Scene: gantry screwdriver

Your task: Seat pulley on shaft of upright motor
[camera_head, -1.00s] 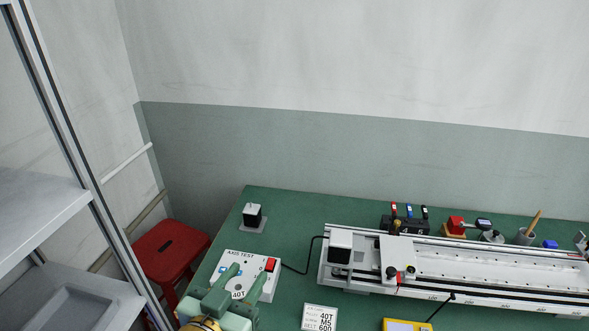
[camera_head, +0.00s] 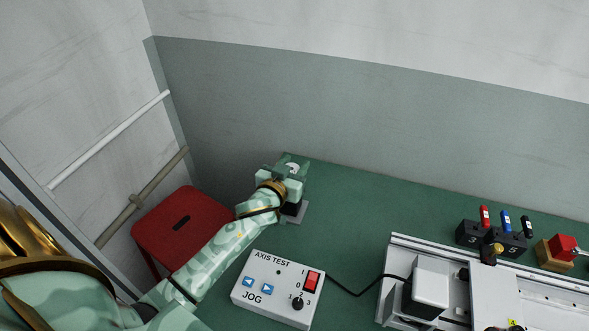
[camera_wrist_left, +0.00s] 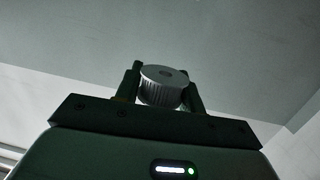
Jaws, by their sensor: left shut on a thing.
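The upright motor (camera_head: 292,209) stands on a small grey plate (camera_head: 302,212) near the table's far left corner; my gripper largely covers it in the head view. My left gripper (camera_head: 292,170) is over the motor, shut on the pulley (camera_head: 292,168). In the left wrist view the toothed grey pulley (camera_wrist_left: 163,86) sits between the two fingers, its bore showing on top. The motor's shaft is hidden, so I cannot tell whether the pulley is around it or above it. My right gripper is not in view.
The white axis test box (camera_head: 277,288) is at the table's front left, its cable running to the white gantry (camera_head: 430,290). A black holder (camera_head: 470,234) with coloured handles stands behind the gantry. A red stool (camera_head: 180,225) is left of the table. Green table (camera_head: 350,210) beside the motor is clear.

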